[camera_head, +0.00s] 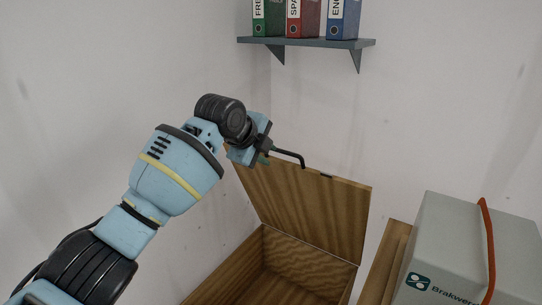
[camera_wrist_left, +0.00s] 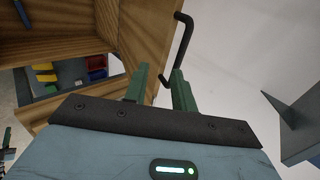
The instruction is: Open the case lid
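The wooden case (camera_head: 315,266) stands open in the lower middle of the head view, its inside visible. Its lid (camera_head: 310,208) stands raised, tilted up at the back; wood also shows in the left wrist view (camera_wrist_left: 146,35). A black bent handle (camera_head: 288,153) is at the lid's top edge, and it shows in the wrist view (camera_wrist_left: 183,38). My left gripper (camera_head: 264,158) is at the handle's left end. In the wrist view its green fingers (camera_wrist_left: 160,80) are apart, with the handle's end near or between their tips. Contact is unclear. My right gripper is out of view.
A grey box with an orange strap (camera_head: 450,250) stands at the right. A wall shelf (camera_head: 310,42) holding binders (camera_head: 303,18) is above the lid. Coloured bins (camera_wrist_left: 95,68) show at the left of the wrist view. Open space lies between lid and shelf.

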